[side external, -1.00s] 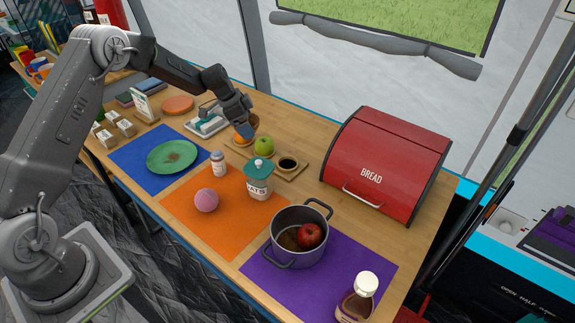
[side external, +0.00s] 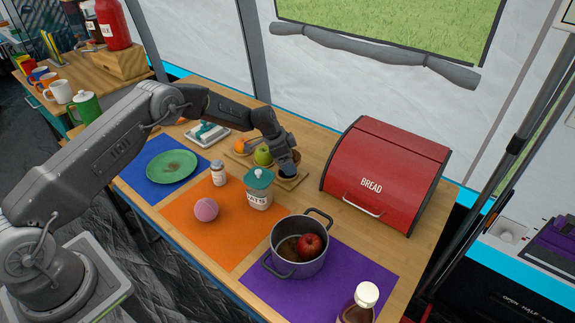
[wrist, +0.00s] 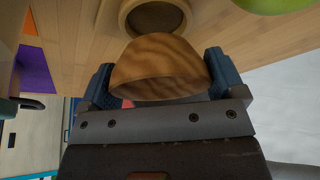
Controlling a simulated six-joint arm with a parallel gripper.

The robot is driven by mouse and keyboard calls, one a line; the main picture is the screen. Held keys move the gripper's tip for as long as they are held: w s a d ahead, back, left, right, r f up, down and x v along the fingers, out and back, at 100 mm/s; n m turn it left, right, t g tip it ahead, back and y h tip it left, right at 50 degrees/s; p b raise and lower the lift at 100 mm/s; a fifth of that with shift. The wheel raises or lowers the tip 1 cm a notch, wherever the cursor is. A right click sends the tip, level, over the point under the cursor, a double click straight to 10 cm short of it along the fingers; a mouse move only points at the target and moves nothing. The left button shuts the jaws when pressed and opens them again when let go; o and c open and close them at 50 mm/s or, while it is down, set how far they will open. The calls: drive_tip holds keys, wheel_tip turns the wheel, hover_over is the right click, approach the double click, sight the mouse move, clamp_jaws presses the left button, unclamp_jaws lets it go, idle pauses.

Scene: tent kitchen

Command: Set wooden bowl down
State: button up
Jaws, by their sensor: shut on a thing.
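My gripper (side external: 287,160) is shut on the wooden bowl, whose brown grain shows between the two blue fingers in the wrist view, where the bowl (wrist: 160,60) is tilted with its opening toward the camera. In the side view the gripper mostly hides the bowl. The gripper is at the right end of a wooden serving board (side external: 294,183), above its dark round well. The well (wrist: 157,17) shows just beyond the bowl in the wrist view. I cannot tell whether the bowl touches the board.
A green apple (side external: 263,156) and an orange (side external: 240,146) sit left of the gripper. A red bread box (side external: 385,175) stands right. A lidded jar (side external: 259,188), a pot (side external: 299,247) holding a red apple, and a pink ball (side external: 206,210) are nearer. Bare table lies between board and bread box.

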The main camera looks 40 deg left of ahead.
drive_tip(key=shift+f, duration=1.15)
drive_tip(key=shift+f, duration=0.3)
drive_tip(key=o, duration=0.7)
